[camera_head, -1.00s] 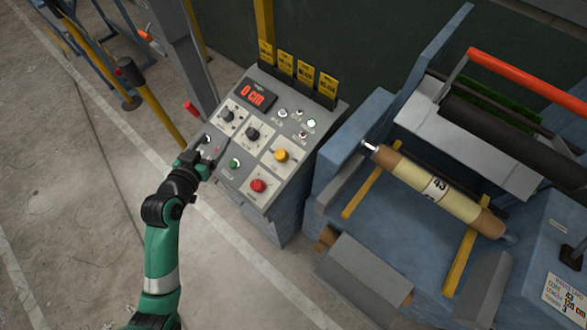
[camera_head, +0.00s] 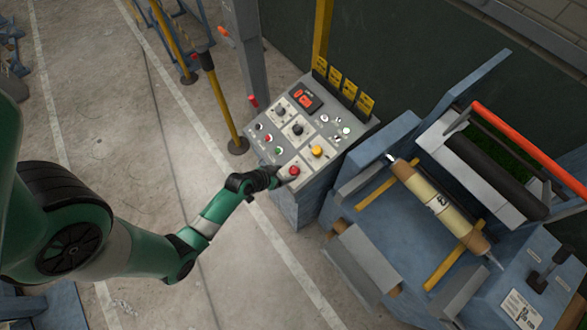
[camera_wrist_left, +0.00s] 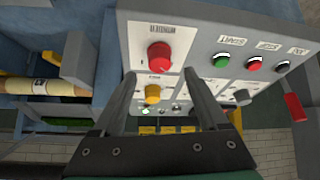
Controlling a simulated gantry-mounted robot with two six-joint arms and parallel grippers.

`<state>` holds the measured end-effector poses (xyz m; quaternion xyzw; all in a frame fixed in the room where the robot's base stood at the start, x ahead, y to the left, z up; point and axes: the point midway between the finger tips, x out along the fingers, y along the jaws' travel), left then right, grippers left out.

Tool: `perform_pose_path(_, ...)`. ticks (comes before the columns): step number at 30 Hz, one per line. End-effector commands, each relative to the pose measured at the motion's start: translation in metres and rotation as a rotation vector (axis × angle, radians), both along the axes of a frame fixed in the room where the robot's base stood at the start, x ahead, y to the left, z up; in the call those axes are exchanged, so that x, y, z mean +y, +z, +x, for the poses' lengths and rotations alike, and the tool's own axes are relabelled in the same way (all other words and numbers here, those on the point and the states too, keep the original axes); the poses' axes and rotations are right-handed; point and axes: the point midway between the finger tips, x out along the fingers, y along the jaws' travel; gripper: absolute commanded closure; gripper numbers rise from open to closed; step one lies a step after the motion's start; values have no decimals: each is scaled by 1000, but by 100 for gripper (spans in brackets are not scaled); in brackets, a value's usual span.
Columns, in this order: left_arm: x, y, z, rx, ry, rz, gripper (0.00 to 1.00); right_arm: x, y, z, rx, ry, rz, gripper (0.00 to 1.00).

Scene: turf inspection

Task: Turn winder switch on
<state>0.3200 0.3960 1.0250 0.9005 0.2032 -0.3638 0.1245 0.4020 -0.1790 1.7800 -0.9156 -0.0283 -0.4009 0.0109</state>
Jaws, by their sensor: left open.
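The control panel (camera_head: 325,132) is a grey sloped box with a red digital display, knobs and buttons. Two black selector knobs (camera_head: 297,129) sit in its middle, and a yellow switch (camera_head: 317,151) is lower right. I cannot read which one is labelled winder. A large red button (camera_head: 293,171) is at the lower edge. My left gripper (camera_head: 281,176) is at that edge, close to the red button. In the left wrist view the open fingers (camera_wrist_left: 160,73) straddle the line of the red button (camera_wrist_left: 159,55) and yellow switch (camera_wrist_left: 152,92), holding nothing. The right gripper is out of view.
The blue winder machine (camera_head: 362,218) with a beige roll (camera_head: 440,205) stands right of the panel. A yellow post (camera_head: 217,102) and grey column (camera_head: 247,45) stand left of it. Yellow tags (camera_head: 349,88) stand along the panel's back. The floor in front is clear.

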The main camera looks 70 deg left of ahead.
Motion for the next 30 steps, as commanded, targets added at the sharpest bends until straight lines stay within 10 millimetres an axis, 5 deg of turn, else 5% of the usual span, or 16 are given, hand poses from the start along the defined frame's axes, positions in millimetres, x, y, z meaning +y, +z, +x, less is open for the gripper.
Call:
perform_pose_path(7, 13, -36, 32, 0, -2, 1, 24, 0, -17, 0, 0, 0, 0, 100)
perform_pose_path(20, 17, -43, 41, -2, -1, 1, 26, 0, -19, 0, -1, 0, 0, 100)
perform_pose_path(30, 17, -43, 41, -1, -1, 1, 87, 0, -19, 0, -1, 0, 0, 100)
